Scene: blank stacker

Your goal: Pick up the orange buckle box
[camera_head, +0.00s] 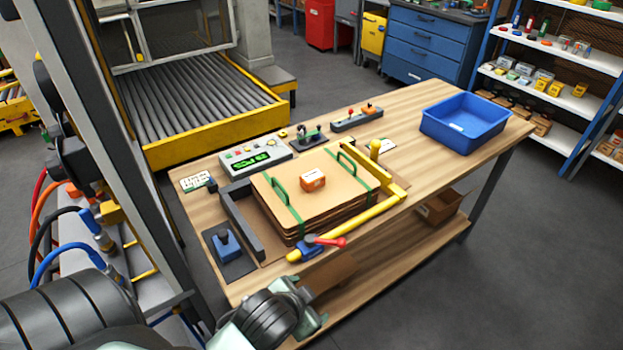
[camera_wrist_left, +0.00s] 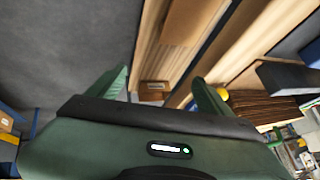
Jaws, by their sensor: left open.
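The orange buckle box (camera_head: 312,180) is a small orange box with a pale label. It lies on top of a stack of brown cardboard blanks (camera_head: 345,174), between two green straps with handles. My left gripper (camera_head: 306,298) is low at the table's front edge, in front of the stack and apart from the box. The left wrist view shows its two green fingers (camera_wrist_left: 160,76) spread with nothing between them. The box cannot be made out in that view. My right gripper is not in view.
A yellow bar (camera_head: 350,226) and a red-handled clamp (camera_head: 325,241) edge the stack's front. A dark rail (camera_head: 240,220) and blue-knobbed block (camera_head: 227,245) stand left. A control panel (camera_head: 256,156) is behind. A blue bin (camera_head: 465,123) stands right, with bare wood before it.

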